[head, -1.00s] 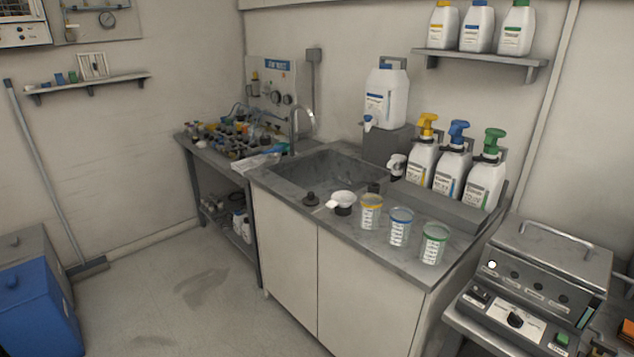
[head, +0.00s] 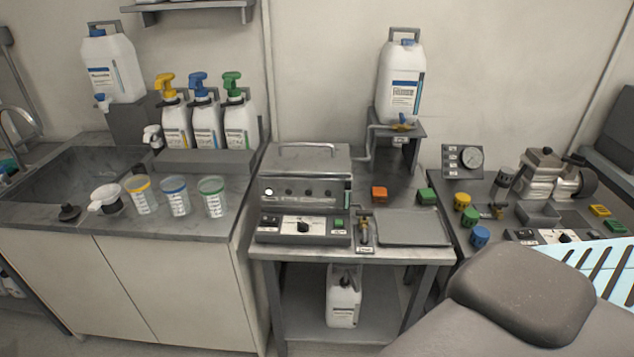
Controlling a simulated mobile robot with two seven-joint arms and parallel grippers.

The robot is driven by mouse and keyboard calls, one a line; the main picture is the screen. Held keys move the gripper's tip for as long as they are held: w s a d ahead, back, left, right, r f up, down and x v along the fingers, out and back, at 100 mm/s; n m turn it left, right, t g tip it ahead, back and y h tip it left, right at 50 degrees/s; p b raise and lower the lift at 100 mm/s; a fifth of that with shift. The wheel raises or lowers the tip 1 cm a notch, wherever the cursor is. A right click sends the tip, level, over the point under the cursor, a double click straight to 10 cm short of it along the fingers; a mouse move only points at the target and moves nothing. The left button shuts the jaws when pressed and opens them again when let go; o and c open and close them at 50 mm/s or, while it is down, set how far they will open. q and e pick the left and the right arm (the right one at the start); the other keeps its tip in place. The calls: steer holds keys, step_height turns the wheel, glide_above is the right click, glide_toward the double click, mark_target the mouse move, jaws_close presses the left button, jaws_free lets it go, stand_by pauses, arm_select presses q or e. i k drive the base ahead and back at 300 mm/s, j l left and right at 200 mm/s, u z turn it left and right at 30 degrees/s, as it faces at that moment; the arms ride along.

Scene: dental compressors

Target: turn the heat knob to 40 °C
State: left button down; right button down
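In the head view a grey metal machine (head: 305,175) with a handled lid stands on a bench right of the sink counter. On its low front panel is a black knob (head: 302,227) on a white label plate, likely the heat knob. The plate's markings are too small to read, so its setting cannot be told. A green button (head: 339,224) sits right of the knob and a dark switch (head: 270,221) left of it. Another black knob (head: 564,237) shows on a panel at the far right. Neither of my grippers is in view.
A grey tray (head: 413,228), an orange block (head: 379,193) and a green block (head: 427,196) lie right of the machine. A jug (head: 401,82) stands on a raised stand behind. A dark padded seat (head: 523,290) fills the lower right foreground. Cups stand on the left counter.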

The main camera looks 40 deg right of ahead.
mark_target(303, 227)
steer(key=z, duration=1.05)
